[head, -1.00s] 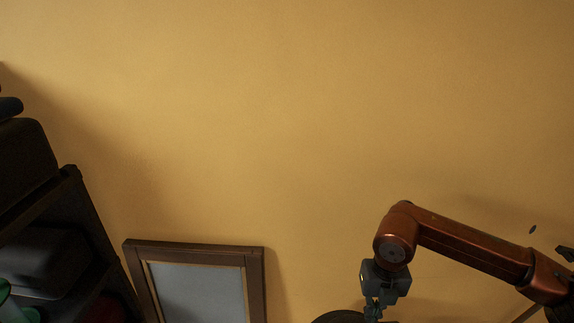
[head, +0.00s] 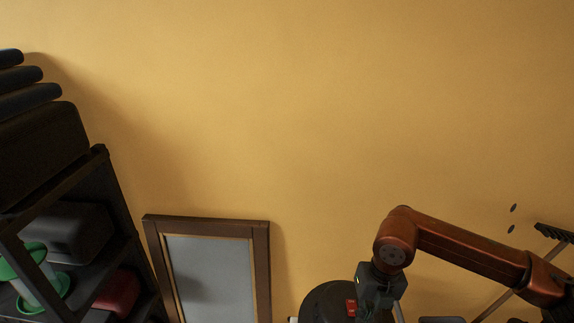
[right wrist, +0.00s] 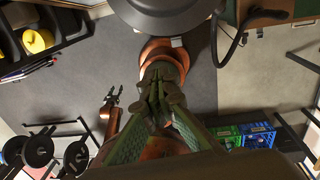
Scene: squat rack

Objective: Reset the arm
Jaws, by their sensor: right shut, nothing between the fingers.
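My right arm comes in from the right in the head view, with a copper upper link. Its gripper (head: 376,312) hangs down at the bottom edge, where its fingertips cannot be made out. In the right wrist view my right gripper (right wrist: 158,98) has its green fingers together, with nothing between them. My left gripper (right wrist: 112,97) shows small in the right wrist view, left of the right fingers; its two fingers look spread and empty. It is not in the head view.
A dark shelf (head: 113,200) stands at the left, beside a framed panel (head: 212,275) against the yellow wall. A dark round object (head: 325,300) is beside my right gripper. The right wrist view shows crates (right wrist: 258,134), weight plates (right wrist: 38,149) and some bare grey floor.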

